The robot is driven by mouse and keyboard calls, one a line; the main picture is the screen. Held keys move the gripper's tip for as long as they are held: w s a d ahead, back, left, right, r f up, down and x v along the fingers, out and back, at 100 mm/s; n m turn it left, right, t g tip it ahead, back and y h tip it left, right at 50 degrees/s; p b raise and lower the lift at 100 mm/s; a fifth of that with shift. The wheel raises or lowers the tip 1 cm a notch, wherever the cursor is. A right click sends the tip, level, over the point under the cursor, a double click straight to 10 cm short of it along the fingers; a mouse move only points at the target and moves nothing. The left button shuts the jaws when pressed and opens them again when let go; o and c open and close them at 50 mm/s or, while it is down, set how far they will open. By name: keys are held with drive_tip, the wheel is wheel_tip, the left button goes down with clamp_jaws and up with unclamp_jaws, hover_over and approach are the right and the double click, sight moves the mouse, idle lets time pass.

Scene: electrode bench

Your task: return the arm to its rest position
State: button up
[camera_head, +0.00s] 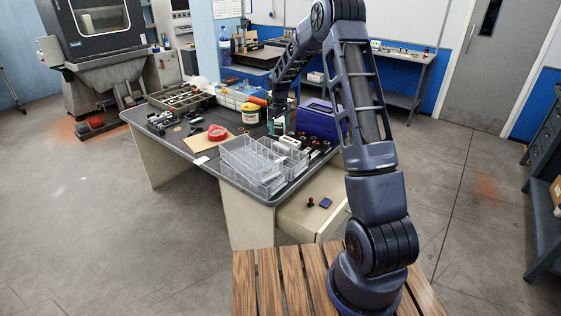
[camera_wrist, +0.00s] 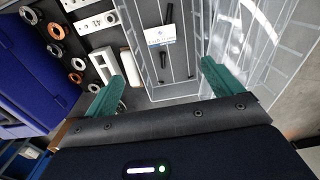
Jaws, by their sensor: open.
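My gripper (camera_wrist: 163,85) has two green fingers spread well apart, with nothing between them. In the head view my gripper (camera_head: 278,122) hangs from the arm's far end over the desk (camera_head: 205,190), close to the blue box. The arm rises from its base, bends at the top and reaches down to the back of the desk. In the wrist view a clear compartment tray (camera_wrist: 178,85) lies beyond the fingers, holding a small white label card (camera_wrist: 159,35) and dark slim pieces. Whether the fingers touch anything below is hard to tell.
A blue box (camera_head: 318,120) stands right of my gripper, and clear trays (camera_head: 250,160) sit at the desk's near end. Copper-coloured rings (camera_wrist: 53,31) and white bars (camera_wrist: 95,22) lie beside the tray. A drawer (camera_head: 312,212) stands open below the desktop.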

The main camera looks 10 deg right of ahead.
drive_tip(key=s+d+r+m+t, duration=0.15)
drive_tip(key=s+d+r, duration=0.35)
drive_tip(key=s+r, duration=0.6)
drive_tip(key=s+d+r+m+t, duration=0.1)
drive_tip(key=s+d+r+m, duration=0.25)
drive_tip(key=s+r, duration=0.8)
drive_tip(key=s+d+r+m+t, duration=0.1)
drive_tip(key=s+d+m, duration=0.1)
drive_tip(key=s, duration=1.1)
drive_tip(key=s+d+r+m+t, duration=0.1)
drive_tip(key=s+d, duration=0.3)
drive_tip(key=s, duration=1)
drive_tip(key=shift+s+m, duration=0.2)
drive_tip(key=shift+m, duration=0.3)
drive_tip(key=shift+d, duration=0.1)
